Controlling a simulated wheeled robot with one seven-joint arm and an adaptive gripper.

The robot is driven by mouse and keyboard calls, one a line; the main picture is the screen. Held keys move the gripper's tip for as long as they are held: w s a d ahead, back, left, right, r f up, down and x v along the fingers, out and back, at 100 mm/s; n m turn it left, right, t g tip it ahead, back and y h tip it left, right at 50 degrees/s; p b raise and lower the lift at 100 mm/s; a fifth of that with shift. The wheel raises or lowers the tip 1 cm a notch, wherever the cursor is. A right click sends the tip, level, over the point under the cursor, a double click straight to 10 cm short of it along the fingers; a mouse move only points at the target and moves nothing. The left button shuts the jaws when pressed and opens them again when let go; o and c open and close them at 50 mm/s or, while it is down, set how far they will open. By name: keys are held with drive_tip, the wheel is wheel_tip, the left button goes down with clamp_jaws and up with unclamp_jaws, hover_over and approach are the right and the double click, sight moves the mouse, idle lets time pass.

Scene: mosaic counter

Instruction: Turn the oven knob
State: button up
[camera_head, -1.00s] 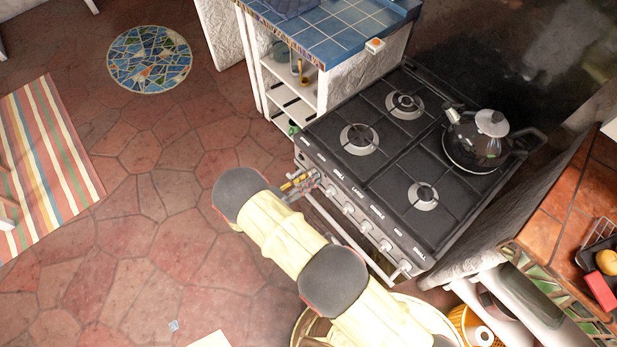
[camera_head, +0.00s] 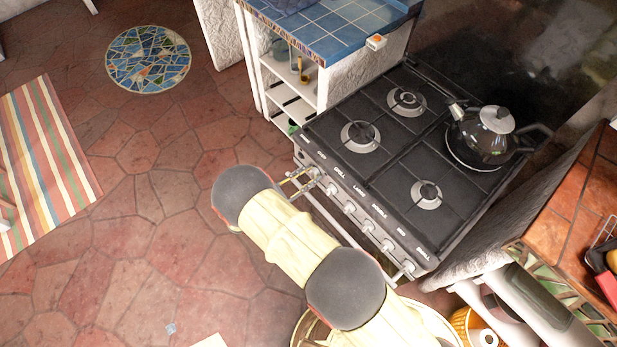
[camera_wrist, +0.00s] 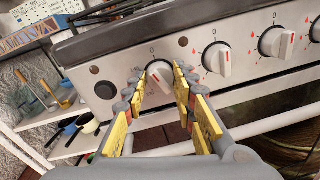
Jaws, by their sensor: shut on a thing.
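The oven knob (camera_wrist: 159,70) is the leftmost white knob on the stove's front panel, with a red mark on its face. In the wrist view my gripper (camera_wrist: 158,82) has its yellow-padded fingers on either side of this knob, shut on it. In the head view my gripper (camera_head: 299,183) reaches the left end of the knob row, and the knob shows there only small (camera_head: 314,173). The fingertips partly cover the knob's sides.
More knobs (camera_wrist: 276,43) sit in a row to the right. A rail (camera_wrist: 265,124) runs below the panel. A black kettle (camera_head: 484,140) stands on the back right burner. Open shelves (camera_head: 290,95) are left of the stove.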

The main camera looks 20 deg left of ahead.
drive_tip(key=shift+m+b, duration=0.65)
drive_tip(key=shift+m, duration=1.15)
drive_tip(key=o, duration=1)
drive_tip(key=shift+o, duration=0.8)
drive_tip(key=v, duration=1.2)
drive_tip(key=shift+d+r, duration=0.15)
